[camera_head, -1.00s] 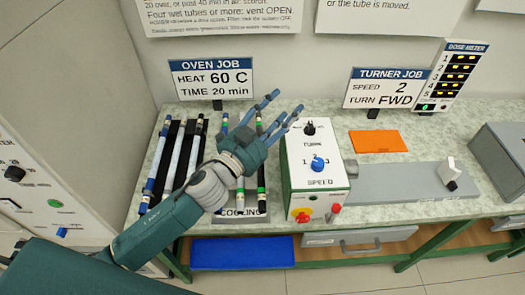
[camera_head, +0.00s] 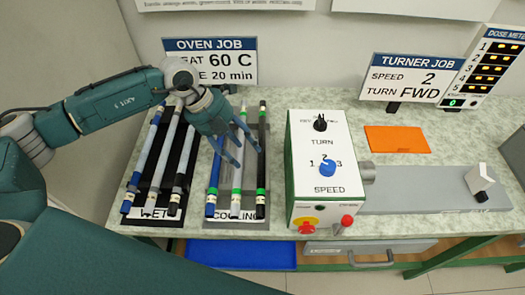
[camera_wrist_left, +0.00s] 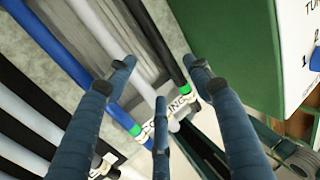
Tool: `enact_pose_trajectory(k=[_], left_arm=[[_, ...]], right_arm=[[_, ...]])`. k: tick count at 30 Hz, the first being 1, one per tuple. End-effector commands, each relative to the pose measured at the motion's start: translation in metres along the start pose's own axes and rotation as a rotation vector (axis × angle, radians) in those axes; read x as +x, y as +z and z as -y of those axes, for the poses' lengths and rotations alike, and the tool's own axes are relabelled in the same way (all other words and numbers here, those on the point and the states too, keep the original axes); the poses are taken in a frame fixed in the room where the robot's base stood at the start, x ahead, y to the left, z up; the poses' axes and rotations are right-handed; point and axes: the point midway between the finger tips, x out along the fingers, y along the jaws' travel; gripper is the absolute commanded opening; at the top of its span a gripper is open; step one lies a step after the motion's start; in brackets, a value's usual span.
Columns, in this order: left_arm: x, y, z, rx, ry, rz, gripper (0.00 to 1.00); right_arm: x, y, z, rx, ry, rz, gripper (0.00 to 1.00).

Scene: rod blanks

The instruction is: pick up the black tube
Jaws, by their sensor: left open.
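The black tube (camera_head: 262,160) with green bands lies on the cooling rack (camera_head: 250,212), the rightmost of three tubes there. In the left wrist view the black tube (camera_wrist_left: 150,42) runs down toward the right fingertip, its green end beside that finger. My left gripper (camera_head: 232,150) is open and empty, its fingers over the cooling rack just left of the black tube. In the left wrist view its spread fingers (camera_wrist_left: 160,85) hang above the tubes' ends; I cannot tell whether they touch. My right gripper is not in view.
A blue-ended tube (camera_head: 213,180) and a white tube (camera_head: 238,175) lie beside the black one. The wet rack (camera_head: 155,213) holds three tubes to the left. The turner box (camera_head: 318,190) stands close on the right. An orange mat (camera_head: 397,139) lies further right.

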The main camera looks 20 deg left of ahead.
Motion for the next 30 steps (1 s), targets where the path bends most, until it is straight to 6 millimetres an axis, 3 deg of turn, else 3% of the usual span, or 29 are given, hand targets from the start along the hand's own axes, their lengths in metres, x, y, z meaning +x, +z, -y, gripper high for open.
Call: enact_pose_trajectory(k=[19,29,30], left_arm=[[0.079,-0.006,0.002,0.002,-0.007,-0.003,0.52],[0.088,-0.006,0.001,0.002,-0.006,-0.002,0.52],[0.088,-0.006,0.001,0.002,-0.006,-0.002,0.44]], right_arm=[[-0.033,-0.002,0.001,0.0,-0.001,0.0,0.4],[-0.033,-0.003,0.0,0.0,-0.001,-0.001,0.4],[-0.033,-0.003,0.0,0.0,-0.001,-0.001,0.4]])
